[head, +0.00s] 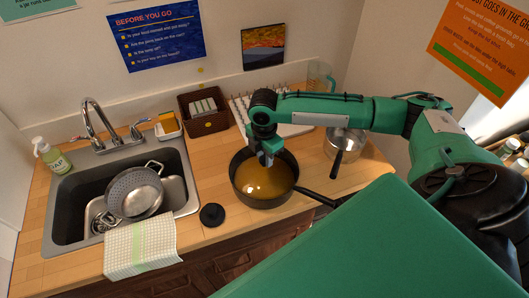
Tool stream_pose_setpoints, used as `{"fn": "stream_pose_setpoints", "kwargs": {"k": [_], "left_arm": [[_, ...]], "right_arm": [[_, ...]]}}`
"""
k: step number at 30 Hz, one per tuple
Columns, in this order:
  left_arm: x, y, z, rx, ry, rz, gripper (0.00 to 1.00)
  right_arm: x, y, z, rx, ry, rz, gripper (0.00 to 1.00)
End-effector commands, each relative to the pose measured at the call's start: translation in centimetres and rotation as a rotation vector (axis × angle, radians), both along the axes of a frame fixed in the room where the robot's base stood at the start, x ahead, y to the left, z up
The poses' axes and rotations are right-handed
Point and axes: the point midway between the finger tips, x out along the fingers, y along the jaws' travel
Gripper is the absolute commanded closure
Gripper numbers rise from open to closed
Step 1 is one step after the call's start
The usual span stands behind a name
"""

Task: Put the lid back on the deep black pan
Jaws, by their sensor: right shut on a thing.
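The deep black pan (237,186) stands on the wooden counter right of the sink, its long handle pointing to the lower right. A shiny amber round surface, which looks like the lid (262,182), fills most of its mouth. The black rim shows around it. My right gripper (266,160) points down over the far part of the pan and is shut, apparently on the lid's knob; the fingers hide the grip. I cannot tell whether the lid rests on the rim or hangs just above it. My left gripper is not in view.
A small black disc (212,215) lies left of the pan. A steel pot (345,145) with a black handle stands to the right. Behind are a brown basket (205,118) and a white rack (290,128). The sink (70,205) holds a colander (134,192); a towel (140,246) hangs in front.

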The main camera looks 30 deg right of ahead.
Motion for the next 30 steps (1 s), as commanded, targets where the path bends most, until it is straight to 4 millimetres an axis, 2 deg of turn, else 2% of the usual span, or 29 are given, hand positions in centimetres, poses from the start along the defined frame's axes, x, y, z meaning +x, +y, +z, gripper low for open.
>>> {"fn": "stream_pose_setpoints", "kwargs": {"k": [13, 14, 17, 23, 27, 30], "left_arm": [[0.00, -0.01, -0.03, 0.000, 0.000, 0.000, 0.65], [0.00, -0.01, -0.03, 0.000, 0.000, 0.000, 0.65], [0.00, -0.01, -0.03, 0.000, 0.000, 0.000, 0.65], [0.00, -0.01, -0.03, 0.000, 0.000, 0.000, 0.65], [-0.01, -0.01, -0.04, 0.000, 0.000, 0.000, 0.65], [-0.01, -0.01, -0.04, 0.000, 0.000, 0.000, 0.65]], "right_arm": [[0.03, 0.02, -0.42, 0.000, -0.001, 0.000, 1.00], [0.03, 0.02, -0.42, 0.000, -0.001, 0.000, 0.67], [0.03, 0.01, -0.42, 0.000, -0.001, 0.000, 0.47], [0.02, 0.01, -0.43, 0.000, -0.001, 0.000, 0.47], [0.01, 0.01, -0.46, 0.000, 0.000, 0.000, 0.25], [0.01, 0.01, -0.46, 0.000, 0.000, 0.000, 0.25]]}}
